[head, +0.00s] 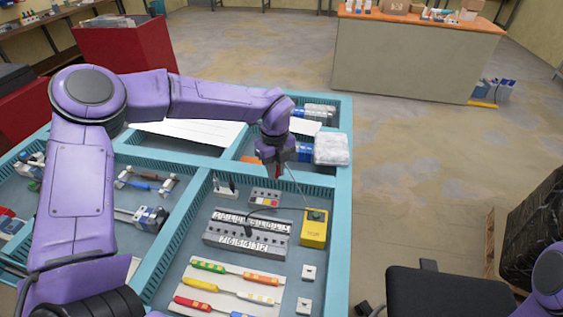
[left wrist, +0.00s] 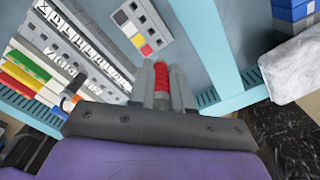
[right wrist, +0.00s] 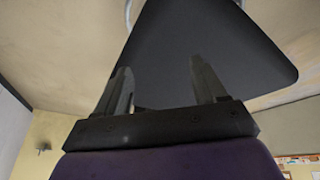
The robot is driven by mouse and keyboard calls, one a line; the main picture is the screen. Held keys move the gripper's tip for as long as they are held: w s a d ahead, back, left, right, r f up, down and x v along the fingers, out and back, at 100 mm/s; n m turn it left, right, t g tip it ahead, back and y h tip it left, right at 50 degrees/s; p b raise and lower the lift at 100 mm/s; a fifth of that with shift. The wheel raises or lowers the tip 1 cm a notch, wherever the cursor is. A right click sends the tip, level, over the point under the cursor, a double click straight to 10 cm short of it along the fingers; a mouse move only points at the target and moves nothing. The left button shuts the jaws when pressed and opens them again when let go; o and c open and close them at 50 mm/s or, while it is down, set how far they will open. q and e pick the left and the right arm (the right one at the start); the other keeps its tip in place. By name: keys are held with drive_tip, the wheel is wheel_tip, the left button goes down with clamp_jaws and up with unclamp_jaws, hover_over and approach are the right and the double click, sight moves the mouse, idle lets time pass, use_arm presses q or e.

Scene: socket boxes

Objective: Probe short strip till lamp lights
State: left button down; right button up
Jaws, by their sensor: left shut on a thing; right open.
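My left gripper (left wrist: 160,90) is shut on a red probe (left wrist: 161,76), held above the tray near its right wall. The head view shows the red probe (head: 279,172) below the left wrist. A grey terminal strip (head: 247,231) with numbered white tags lies below and to the left of it. A smaller grey block (head: 265,197) with coloured squares stands just behind the strip. A yellow box (head: 314,228) with a dark round top spot stands right of the strip; a thin wire runs up from it. I cannot tell if a lamp is lit. My right gripper (right wrist: 160,90) is open and empty.
Teal tray walls (head: 342,200) border the compartment. A clear plastic bag (head: 331,149) lies behind. A black chair (head: 440,292) stands at right.

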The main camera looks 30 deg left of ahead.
drive_tip(key=shift+s+f+b, duration=0.55)
drive_tip(key=shift+s, duration=0.05)
use_arm(q)
wheel_tip(320, 180, down, 5)
drive_tip(key=shift+w+f+b, duration=0.1)
drive_tip(key=shift+w+b, duration=0.05)
drive_tip(key=shift+b, duration=0.8)
use_arm(e)
drive_tip(key=shift+w+f, duration=0.25)
drive_tip(key=shift+f, duration=0.3)
drive_tip(key=shift+w+f, duration=0.2)
drive_tip(key=shift+f, duration=0.35)
use_arm(q)
drive_tip(key=shift+r, duration=0.2)
use_arm(e)
drive_tip(key=shift+r, duration=0.2)
use_arm(q)
drive_tip(key=shift+s+r, duration=0.15)
drive_tip(key=shift+s, duration=0.35)
use_arm(e)
drive_tip(key=shift+s+f, duration=0.1)
drive_tip(key=shift+s, duration=0.1)
use_arm(q)
drive_tip(key=shift+w, duration=0.15)
use_arm(e)
drive_tip(key=shift+w, duration=0.1)
drive_tip(key=shift+f, duration=0.1)
